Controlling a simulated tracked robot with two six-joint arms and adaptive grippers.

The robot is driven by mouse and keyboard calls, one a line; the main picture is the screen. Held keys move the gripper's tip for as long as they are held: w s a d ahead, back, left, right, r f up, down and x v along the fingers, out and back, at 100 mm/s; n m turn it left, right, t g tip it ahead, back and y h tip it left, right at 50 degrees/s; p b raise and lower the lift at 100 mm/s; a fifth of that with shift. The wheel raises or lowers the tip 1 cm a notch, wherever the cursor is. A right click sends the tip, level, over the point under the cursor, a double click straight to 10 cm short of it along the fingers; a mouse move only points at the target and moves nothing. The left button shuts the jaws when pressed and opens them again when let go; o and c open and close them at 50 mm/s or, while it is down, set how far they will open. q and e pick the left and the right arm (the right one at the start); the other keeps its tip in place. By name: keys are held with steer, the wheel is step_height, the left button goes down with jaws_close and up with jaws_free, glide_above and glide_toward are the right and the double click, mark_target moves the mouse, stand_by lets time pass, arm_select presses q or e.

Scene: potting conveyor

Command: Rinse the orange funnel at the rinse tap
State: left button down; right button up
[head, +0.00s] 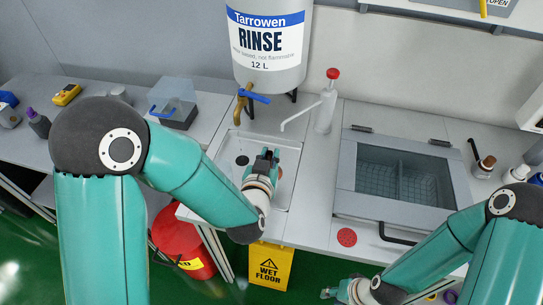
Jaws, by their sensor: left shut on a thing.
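My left gripper (266,160) reaches over the sink (228,180), a little to the right of and nearer than the rinse tap. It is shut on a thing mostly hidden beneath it. A small reddish patch (279,173) shows at its right side and may be part of the orange funnel; its full shape is not visible. The rinse tap (240,105) is brass with a blue lever (257,98) pointing right, under the white RINSE tank (268,50). No water stream shows. My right gripper (329,293) is low at the bottom edge, small and partly cut off.
A white pump dispenser with a red top (327,103) stands right of the sink, its spout toward the sink. A grey lidded basin (400,177) is further right. A red bin (183,245) and a yellow wet-floor sign (270,267) stand in front of the bench.

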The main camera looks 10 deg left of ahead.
arm_select(q)
steer(key=shift+w+a+f, duration=0.15)
steer(key=shift+w+a, duration=0.3)
steer(key=shift+w, duration=0.1)
steer(key=shift+w+a+f, duration=0.15)
steer(key=shift+w+a, duration=0.25)
steer(key=shift+w, duration=0.1)
steer(key=w+a+f, duration=0.2)
steer(key=w+a, duration=0.5)
steer(key=shift+w+b, duration=0.2)
steer(key=shift+b, duration=0.25)
steer(key=shift+d, duration=0.15)
steer(key=shift+d+b, duration=0.35)
steer(key=shift+d, duration=0.15)
steer(key=shift+a, duration=0.2)
steer(key=shift+a+b, duration=0.45)
